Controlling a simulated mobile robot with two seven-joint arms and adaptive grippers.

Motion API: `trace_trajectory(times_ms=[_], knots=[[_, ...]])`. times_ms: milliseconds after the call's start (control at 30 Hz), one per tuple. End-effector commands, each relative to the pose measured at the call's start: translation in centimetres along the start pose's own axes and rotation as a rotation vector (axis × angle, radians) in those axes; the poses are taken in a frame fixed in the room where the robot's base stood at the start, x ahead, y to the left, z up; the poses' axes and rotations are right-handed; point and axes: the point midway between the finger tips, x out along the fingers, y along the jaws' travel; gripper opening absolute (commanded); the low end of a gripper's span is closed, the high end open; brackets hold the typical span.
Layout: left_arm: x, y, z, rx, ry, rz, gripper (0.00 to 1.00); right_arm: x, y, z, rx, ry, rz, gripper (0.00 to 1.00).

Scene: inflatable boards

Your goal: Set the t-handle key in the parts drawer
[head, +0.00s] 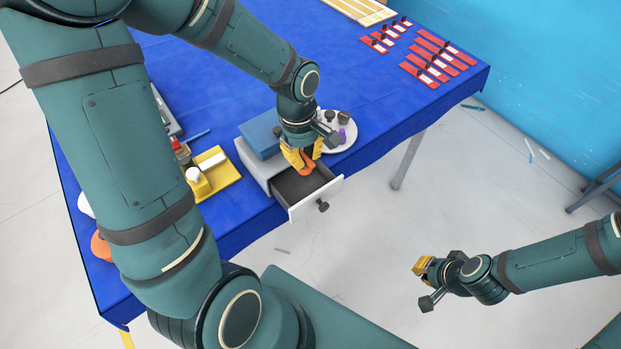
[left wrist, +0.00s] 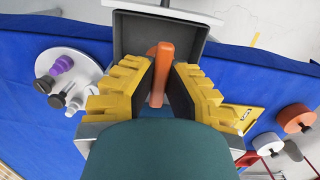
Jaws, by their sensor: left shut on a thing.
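The orange t-handle key (head: 306,171) is between the yellow fingers of my left gripper (head: 303,160). The left wrist view shows the key (left wrist: 160,72) upright in the picture between the two shut fingers (left wrist: 158,90). The parts drawer (head: 317,199) is pulled open, with a dark interior, a white front and a dark knob. In the left wrist view the open drawer (left wrist: 201,37) lies beyond the fingers, with the key over its interior. Whether the key touches the drawer floor I cannot tell. My right gripper (head: 422,266) is over the floor, away from the table.
A blue box (head: 260,134) sits on the grey drawer unit. A white round plate (head: 345,143) with dark and purple pieces stands to its right. A yellow tray (head: 222,180) is left of it. Red cards (head: 437,55) lie at the far right of the blue table.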

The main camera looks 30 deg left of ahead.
Motion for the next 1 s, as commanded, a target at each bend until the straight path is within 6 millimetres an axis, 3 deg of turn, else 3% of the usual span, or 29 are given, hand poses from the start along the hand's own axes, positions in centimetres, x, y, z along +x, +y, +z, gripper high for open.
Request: trace_trajectory(times_ms=[300, 567, 733, 1000], knots=[[5.0, -0.1, -0.5, -0.001, -0.002, -0.005, 0.0, 0.7, 0.2, 0.1, 0.0, -0.001, 0.001, 0.0], [7.0, -0.1, -0.8, 0.0, -0.001, -0.004, 0.0, 0.9, 0.3, 0.1, 0.0, 0.0, 0.002, 0.0], [9.3, -0.1, -1.0, 0.001, -0.002, -0.004, 0.0, 1.3, 0.4, 0.2, 0.0, -0.001, 0.002, 0.0], [9.9, 0.0, -1.1, 0.001, 0.0, 0.0, 0.0, 1.3, 0.4, 0.2, 0.0, 0.0, 0.003, 0.0]])
